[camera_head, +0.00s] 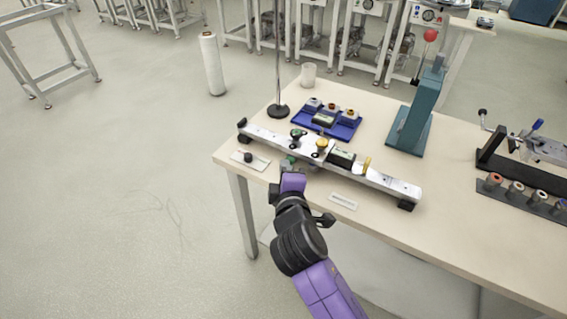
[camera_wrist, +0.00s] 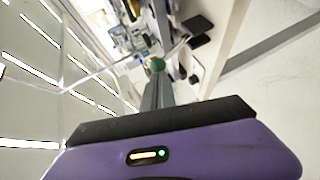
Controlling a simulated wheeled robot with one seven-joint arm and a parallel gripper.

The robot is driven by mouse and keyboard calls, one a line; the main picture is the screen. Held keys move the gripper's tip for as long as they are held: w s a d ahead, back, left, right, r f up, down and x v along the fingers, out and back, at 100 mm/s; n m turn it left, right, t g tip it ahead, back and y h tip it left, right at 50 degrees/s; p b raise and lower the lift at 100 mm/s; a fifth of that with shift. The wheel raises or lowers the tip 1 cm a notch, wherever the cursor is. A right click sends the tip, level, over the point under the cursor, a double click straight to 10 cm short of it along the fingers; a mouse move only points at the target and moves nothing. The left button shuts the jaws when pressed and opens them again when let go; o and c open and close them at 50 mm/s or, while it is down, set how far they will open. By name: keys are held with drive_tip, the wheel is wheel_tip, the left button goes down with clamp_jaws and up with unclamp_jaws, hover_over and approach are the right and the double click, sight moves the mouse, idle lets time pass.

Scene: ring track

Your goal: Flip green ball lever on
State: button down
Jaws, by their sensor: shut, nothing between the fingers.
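The green ball (camera_wrist: 156,64) of the lever shows in the wrist view right at the tips of my gripper (camera_wrist: 157,80). The fingers are shut with nothing between them. The ball looks close to or touching the tips; I cannot tell which. In the head view, the green ball (camera_head: 291,159) is small, at the near side of the long metal rail (camera_head: 270,136), just beyond my gripper (camera_head: 287,166). My purple hand partly covers this spot, and the lever's stem and its position are hard to make out.
The rail carries a dark green knob (camera_head: 297,133), a yellow knob (camera_head: 322,143) and a yellow handle (camera_head: 367,163). A small plate with a black knob (camera_head: 248,157) lies left of my gripper. A blue tray (camera_head: 345,131), a stand (camera_head: 279,110) and a teal press (camera_head: 417,125) are behind.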

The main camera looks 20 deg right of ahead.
sight(293, 161)
drive_tip(key=shift+m+g+y, duration=0.3)
drive_tip(key=shift+g+y, duration=0.1)
drive_tip(key=shift+g, duration=0.1)
drive_tip(key=w+d+r+p, duration=0.1)
drive_tip(key=p, duration=0.2)
drive_tip(key=w+d+r+p, duration=0.1)
drive_tip(key=d+p, duration=0.1)
drive_tip(key=p, duration=0.1)
drive_tip(key=shift+w+d+r, duration=0.1)
drive_tip(key=shift+w+d, duration=0.05)
drive_tip(key=shift+w, duration=0.05)
drive_tip(key=shift+r+p, duration=0.7)
drive_tip(key=shift+p, duration=0.3)
